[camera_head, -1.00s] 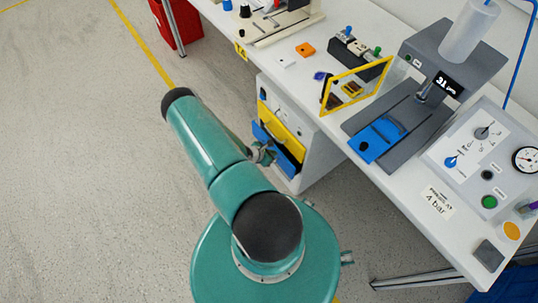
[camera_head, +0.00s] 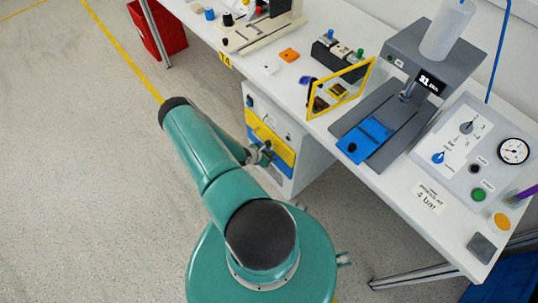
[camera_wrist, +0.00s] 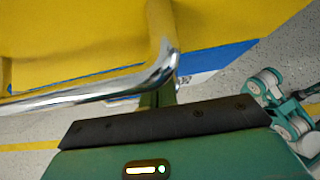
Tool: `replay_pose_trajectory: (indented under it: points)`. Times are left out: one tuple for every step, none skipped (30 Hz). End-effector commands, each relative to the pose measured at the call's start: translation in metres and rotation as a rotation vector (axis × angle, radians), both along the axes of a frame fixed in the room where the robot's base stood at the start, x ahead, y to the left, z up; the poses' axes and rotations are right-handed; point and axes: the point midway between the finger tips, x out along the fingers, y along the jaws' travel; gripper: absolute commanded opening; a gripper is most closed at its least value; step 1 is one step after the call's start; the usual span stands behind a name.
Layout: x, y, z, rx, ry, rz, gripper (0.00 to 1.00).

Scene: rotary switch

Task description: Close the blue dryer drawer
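The drawer cabinet (camera_head: 309,165) stands under the workbench. Its yellow drawer (camera_head: 272,141) is above the blue drawer (camera_head: 281,166), whose front is partly hidden by my arm and gripper. Little or no gap shows at the blue drawer; I cannot tell whether it is fully shut. My gripper (camera_head: 262,154) is right at the drawer fronts. In the wrist view, the yellow front (camera_wrist: 80,40) and a chrome bar handle (camera_wrist: 100,98) are very close, with a strip of the blue drawer (camera_wrist: 215,62) below. My fingers are mostly hidden, so their opening cannot be told.
The white workbench (camera_head: 395,190) overhangs the cabinet and carries a grey press (camera_head: 400,110), a yellow-framed guard (camera_head: 340,90) and a gauge panel (camera_head: 465,155). A red bin (camera_head: 158,30) stands at the far left. The floor on the left is clear.

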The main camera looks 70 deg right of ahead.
Motion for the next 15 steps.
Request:
replay_pose_trajectory:
  points:
    - [-0.001,-0.002,0.004,-0.013,0.006,-0.002,0.00]
    - [0.002,0.001,0.003,-0.012,0.005,-0.002,0.00]
    - [0.006,0.006,0.003,-0.010,0.004,-0.001,0.00]
    - [0.009,0.011,0.002,-0.007,0.003,-0.002,0.00]
    - [0.013,0.016,0.002,-0.005,0.002,-0.001,0.00]
    - [0.018,0.023,0.001,-0.003,0.001,0.000,0.00]
    - [0.022,0.028,0.001,0.000,0.001,0.001,0.00]
    - [0.026,0.033,0.004,0.001,-0.001,0.001,0.00]
    - [0.029,0.038,0.013,0.000,-0.002,0.000,0.00]
    - [0.031,0.043,0.017,0.001,-0.001,0.001,0.00]
    - [0.034,0.048,0.022,0.001,-0.002,0.001,0.00]
    - [0.037,0.053,0.028,0.001,-0.002,0.001,0.00]
    - [0.040,0.057,0.033,0.002,-0.002,0.002,0.00]
    - [0.042,0.061,0.038,0.002,-0.002,0.002,0.00]
    - [0.045,0.066,0.044,0.002,-0.003,0.001,0.00]
